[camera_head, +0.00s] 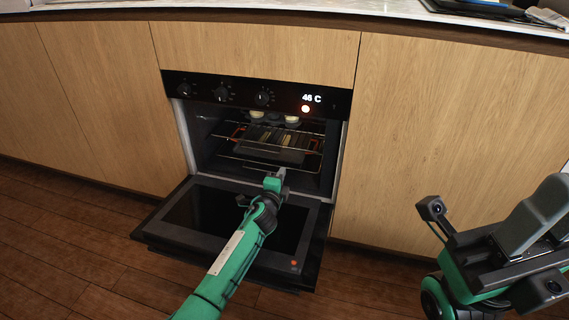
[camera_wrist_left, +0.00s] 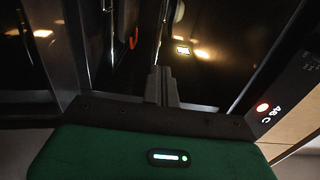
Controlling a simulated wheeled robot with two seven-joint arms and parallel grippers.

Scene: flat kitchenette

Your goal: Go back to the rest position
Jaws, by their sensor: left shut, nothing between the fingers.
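My left gripper (camera_head: 279,178) is shut and empty, reaching over the lowered oven door (camera_head: 190,215) towards the oven opening. Its closed fingers also show in the left wrist view (camera_wrist_left: 161,87), pointing at the dark oven inside. The oven (camera_head: 180,120) is open, with its door folded down. Its display reads 46 C, with a lit red dot beneath. My right gripper does not show in either view.
Inside the oven are wire racks (camera_head: 262,143) with a dark tray and small pale round items (camera_head: 291,119) at the top. Wooden cabinet fronts (camera_head: 430,130) flank the oven. A counter (camera_head: 330,5) runs above. Wooden floor (camera_head: 50,230) is clear at left.

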